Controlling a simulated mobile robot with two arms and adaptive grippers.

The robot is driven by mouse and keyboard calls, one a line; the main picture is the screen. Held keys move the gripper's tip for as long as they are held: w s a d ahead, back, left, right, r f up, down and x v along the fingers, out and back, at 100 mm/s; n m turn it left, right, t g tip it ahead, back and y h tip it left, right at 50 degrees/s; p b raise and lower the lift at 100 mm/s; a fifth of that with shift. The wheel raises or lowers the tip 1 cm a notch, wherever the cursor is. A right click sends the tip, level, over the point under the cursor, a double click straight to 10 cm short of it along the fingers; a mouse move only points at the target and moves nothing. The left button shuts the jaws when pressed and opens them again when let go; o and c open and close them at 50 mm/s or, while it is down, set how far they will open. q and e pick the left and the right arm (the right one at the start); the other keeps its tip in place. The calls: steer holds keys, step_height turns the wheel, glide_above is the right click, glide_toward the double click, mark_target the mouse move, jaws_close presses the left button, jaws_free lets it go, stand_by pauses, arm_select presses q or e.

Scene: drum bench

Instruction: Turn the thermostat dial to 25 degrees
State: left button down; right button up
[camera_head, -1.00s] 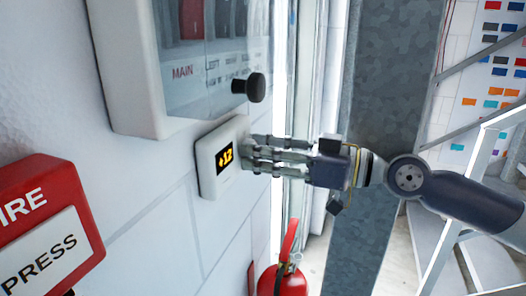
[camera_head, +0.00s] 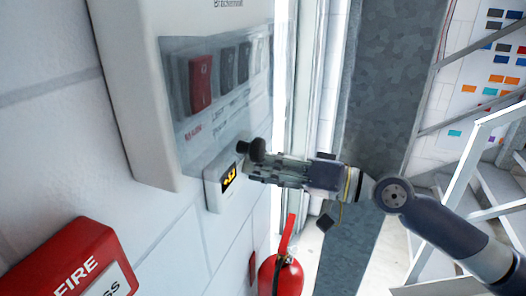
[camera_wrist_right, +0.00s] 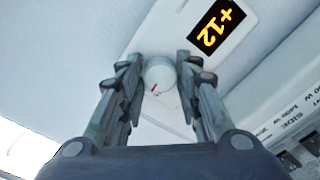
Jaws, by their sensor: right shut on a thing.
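The thermostat (camera_head: 216,192) is a white box on the wall below the breaker box, with a dark display in orange digits. In the right wrist view its display (camera_wrist_right: 216,27) reads +12. The white round dial (camera_wrist_right: 159,73) with a small red mark sits between the two fingers of my right gripper (camera_wrist_right: 160,80), which is shut on it. In the head view the right gripper (camera_head: 250,170) reaches the thermostat from the right, and the dial is hidden behind the fingers. My left gripper is not in view.
A breaker box (camera_head: 150,120) with a clear cover and black knob (camera_head: 257,149) hangs just above the thermostat, close to my fingers. A red fire call box (camera_head: 70,262) is at lower left. A red extinguisher (camera_head: 283,272) stands below. Stairs (camera_head: 495,185) are at right.

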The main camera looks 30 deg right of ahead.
steer(key=m+p, duration=0.5)
steer(key=m, duration=1.3)
steer(key=shift+r, duration=0.15)
stand_by(0.3)
steer(key=o, duration=1)
steer(key=shift+o, duration=0.2)
steer(key=shift+d, duration=0.1)
steer(key=v, duration=1.2)
